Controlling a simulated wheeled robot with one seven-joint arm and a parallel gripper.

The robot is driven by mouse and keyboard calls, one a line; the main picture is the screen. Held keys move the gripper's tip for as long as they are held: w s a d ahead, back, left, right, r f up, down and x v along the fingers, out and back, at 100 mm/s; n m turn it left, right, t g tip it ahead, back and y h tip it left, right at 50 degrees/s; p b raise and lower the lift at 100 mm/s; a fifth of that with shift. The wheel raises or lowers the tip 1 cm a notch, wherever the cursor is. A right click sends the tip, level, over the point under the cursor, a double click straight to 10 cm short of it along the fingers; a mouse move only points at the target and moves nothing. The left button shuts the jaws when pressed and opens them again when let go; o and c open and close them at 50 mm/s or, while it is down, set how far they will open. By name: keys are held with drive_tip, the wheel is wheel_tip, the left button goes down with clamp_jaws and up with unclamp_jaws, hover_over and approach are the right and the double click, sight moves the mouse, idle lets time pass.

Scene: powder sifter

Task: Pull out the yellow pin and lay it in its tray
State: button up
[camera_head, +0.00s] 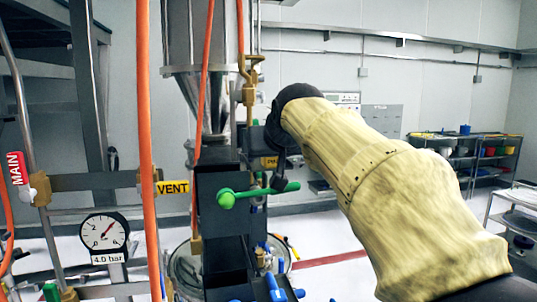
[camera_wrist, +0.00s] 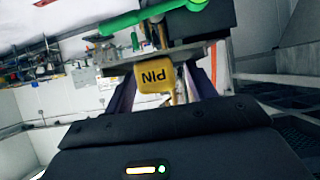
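A yellow tag reading PIN (camera_wrist: 155,77) shows upside down in the wrist view, in front of my gripper. In the head view a small part of the yellow tag (camera_head: 269,162) shows beside the dark bracket. The pin itself is mostly hidden behind the tag and my gripper. My gripper (camera_wrist: 165,85) has its two dark fingers apart, one on each side of the tag, and looks open. In the head view my gripper is at the bracket below the hopper, largely hidden by my yellow-sleeved arm. I cannot pick out the pin's tray.
A green lever (camera_head: 257,193) sticks out just below the tag; it also shows at the top of the wrist view (camera_wrist: 150,15). Orange hoses (camera_head: 147,140), a VENT label (camera_head: 173,188) and a gauge (camera_head: 104,232) stand left. A rack with bins (camera_head: 465,150) is far right.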

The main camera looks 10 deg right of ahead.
drive_tip(key=b+v, duration=0.3)
drive_tip(key=v, duration=1.4)
drive_tip(key=shift+r+b, duration=0.15)
drive_tip(key=shift+b, duration=0.25)
drive_tip(key=shift+s+a, duration=0.1)
drive_tip(key=shift+a, duration=0.05)
